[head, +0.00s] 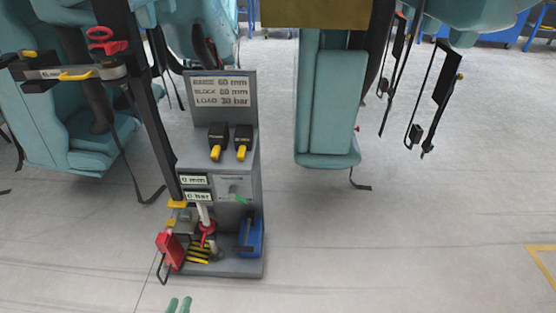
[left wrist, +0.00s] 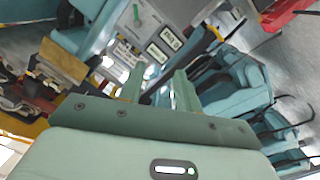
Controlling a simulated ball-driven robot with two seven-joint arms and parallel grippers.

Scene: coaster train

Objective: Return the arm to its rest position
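The grey test stand (head: 226,93) stands upright on the floor. Its displays (head: 196,188) read 0 mm and 0 bar, and one shows in the left wrist view (left wrist: 171,38). My right gripper is not in view.
A red part (head: 171,252) and a blue part (head: 251,235) sit at the stand's base. A dark post with a calliper-like arm (head: 70,73) rises left of it. Teal seats (head: 330,110) hang behind, with loose straps (head: 435,100) at right. The floor (head: 420,240) at front right is clear.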

